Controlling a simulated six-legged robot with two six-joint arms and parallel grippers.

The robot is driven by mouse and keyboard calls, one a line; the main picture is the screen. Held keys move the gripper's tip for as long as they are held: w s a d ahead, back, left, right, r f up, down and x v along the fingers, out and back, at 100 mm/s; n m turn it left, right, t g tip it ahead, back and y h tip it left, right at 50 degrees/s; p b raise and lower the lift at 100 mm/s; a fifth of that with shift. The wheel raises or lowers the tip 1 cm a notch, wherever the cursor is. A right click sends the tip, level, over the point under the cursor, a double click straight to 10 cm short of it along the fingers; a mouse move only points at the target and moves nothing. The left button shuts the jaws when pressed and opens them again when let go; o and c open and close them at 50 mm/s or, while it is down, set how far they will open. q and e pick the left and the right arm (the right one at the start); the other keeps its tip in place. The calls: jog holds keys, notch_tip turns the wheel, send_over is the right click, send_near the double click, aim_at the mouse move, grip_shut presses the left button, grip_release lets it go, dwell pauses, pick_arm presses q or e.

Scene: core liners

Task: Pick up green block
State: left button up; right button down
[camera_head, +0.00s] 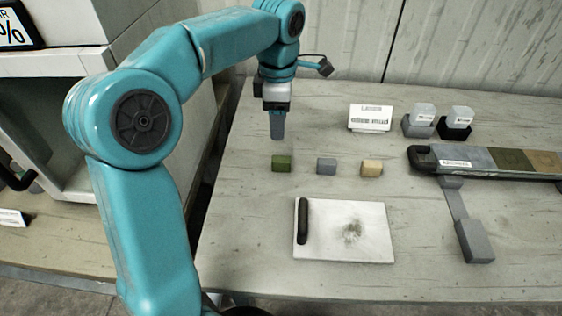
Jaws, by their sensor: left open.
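The green block (282,163) sits on the pale wooden table, leftmost in a row of three small blocks. My left gripper (277,133) is just behind and above it, pointing down, and a gap shows between the fingertips and the block. The gripper is open, with nothing seen in it; its fingers overlap from this angle. My right gripper is not in the picture.
A grey block (326,166) and a tan block (372,168) stand to the right. A white board (345,248) with a black handle lies in front. A sign (370,117), two blocks on dark holders and a long tray (423,160) are further right.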

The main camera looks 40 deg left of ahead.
pick_arm(q)
jog(key=b, duration=0.1)
send_over(281, 159)
jog(key=f, duration=0.7)
jog(key=shift+s+a, duration=0.15)
jog(key=shift+a, duration=0.1)
jog(key=f, duration=0.5)
jog(key=shift+d+b, duration=0.2)
jog(key=shift+b, duration=0.1)
jog(key=shift+w+f, duration=0.25)
jog(key=shift+f, duration=0.15)
jog(key=shift+s, duration=0.1)
jog(key=shift+c, duration=0.6)
grip_shut()
